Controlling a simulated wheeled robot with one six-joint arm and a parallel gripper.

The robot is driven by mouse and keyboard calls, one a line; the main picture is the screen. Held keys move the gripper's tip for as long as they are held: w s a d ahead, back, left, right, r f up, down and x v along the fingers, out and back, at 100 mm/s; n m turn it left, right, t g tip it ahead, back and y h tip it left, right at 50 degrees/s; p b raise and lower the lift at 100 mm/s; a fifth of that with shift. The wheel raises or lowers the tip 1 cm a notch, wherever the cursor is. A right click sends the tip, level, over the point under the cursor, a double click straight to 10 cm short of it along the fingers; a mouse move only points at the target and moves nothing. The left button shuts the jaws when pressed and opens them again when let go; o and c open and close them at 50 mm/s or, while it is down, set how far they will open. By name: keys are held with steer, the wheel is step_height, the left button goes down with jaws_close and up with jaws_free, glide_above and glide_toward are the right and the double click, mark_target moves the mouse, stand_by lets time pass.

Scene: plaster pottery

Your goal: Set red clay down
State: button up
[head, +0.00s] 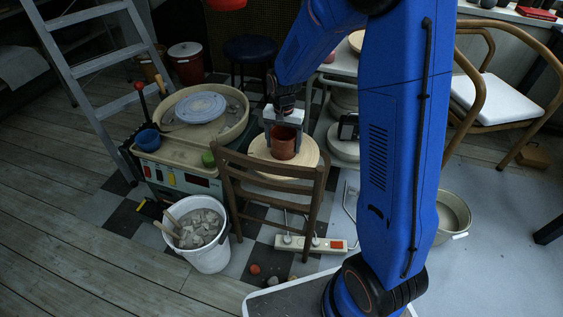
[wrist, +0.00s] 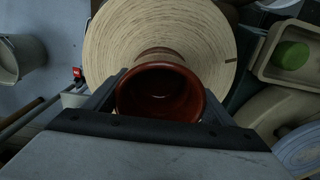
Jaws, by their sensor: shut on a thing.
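The red clay (head: 284,143) is a reddish-brown, open-topped pot. It is upright between the two fingers of my gripper (head: 284,138), which are shut on it. In the head view it is over the round, pale wooden top (head: 306,158) behind a wooden chair. In the wrist view the pot's mouth (wrist: 160,92) is seen from above, with the ringed wooden disc (wrist: 120,45) beyond it. I cannot tell whether the pot's base touches the disc.
A brown wooden chair (head: 272,171) stands in front of the round top. A pottery wheel (head: 200,107) with a blue bowl (head: 147,140) and a green item (head: 208,159) is at left. A white bucket (head: 203,255) and power strip (head: 315,244) are on the floor.

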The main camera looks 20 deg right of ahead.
steer(key=shift+s+f, duration=0.1)
steer(key=shift+f, duration=5.2)
steer(key=o, duration=1.9)
step_height(320, 180, up, 12)
steer(key=shift+d+r, duration=0.1)
steer(key=shift+r, duration=0.05)
steer(key=s+d+r+n+t, duration=0.2)
steer(key=s+d+r, duration=0.1)
steer(key=s+r, duration=0.7)
steer(key=s+d+r+n+t, duration=0.1)
steer(key=s+d+r+n, duration=0.2)
steer(key=s+r, duration=0.7)
steer(key=shift+n+t, duration=0.8)
steer(key=shift+t, duration=0.1)
steer(key=s, duration=0.7)
steer(key=s+d+r, duration=0.1)
steer(key=s, duration=0.3)
